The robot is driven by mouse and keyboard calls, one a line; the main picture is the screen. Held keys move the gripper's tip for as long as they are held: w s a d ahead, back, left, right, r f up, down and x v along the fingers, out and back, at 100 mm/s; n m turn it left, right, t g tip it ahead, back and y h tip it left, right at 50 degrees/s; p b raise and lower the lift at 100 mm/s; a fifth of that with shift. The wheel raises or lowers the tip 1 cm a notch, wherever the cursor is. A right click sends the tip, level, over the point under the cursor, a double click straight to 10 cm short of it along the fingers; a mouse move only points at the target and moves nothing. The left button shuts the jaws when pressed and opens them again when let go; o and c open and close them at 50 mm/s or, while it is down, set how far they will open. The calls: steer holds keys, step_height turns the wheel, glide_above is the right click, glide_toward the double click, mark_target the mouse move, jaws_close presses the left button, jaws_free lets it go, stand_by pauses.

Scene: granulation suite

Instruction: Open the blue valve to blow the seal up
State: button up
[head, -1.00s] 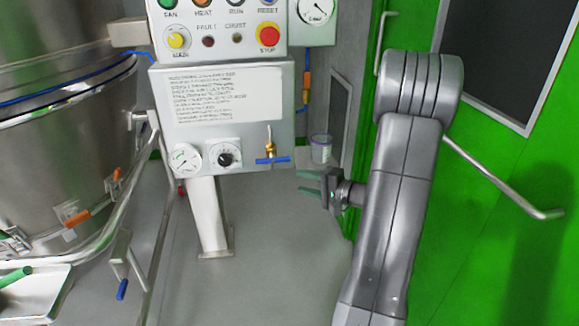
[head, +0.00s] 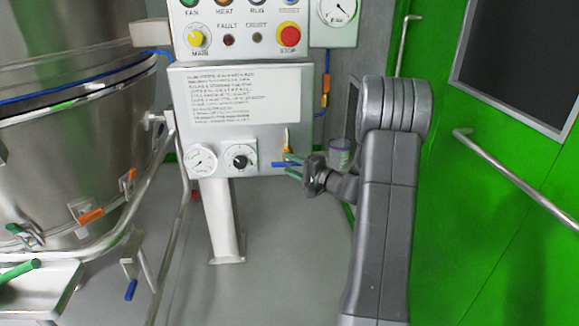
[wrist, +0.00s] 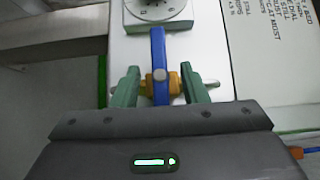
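The blue valve handle (head: 279,164) sits on a brass valve at the lower right of the grey panel box (head: 180,110). In the wrist view the blue handle (wrist: 158,48) lies crosswise to its short metal pipe, with the brass body (wrist: 174,83) behind it. My gripper (wrist: 160,70) is open, with one green finger on each side of the handle and a gap visible on both sides. In the head view my gripper (head: 291,166) is at the handle's right end and partly hides it. A round gauge (head: 199,160) is at the box's lower left.
A black knob dial (head: 240,158) sits left of the valve; the dial (wrist: 158,8) is just beyond the handle in the wrist view. A red stop button (head: 288,36) is above. A large steel vessel (head: 70,160) stands left, a green door (head: 500,200) right.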

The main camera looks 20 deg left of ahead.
steer(key=shift+w+a, duration=0.15)
steer(key=shift+a, duration=0.4)
jaws_close()
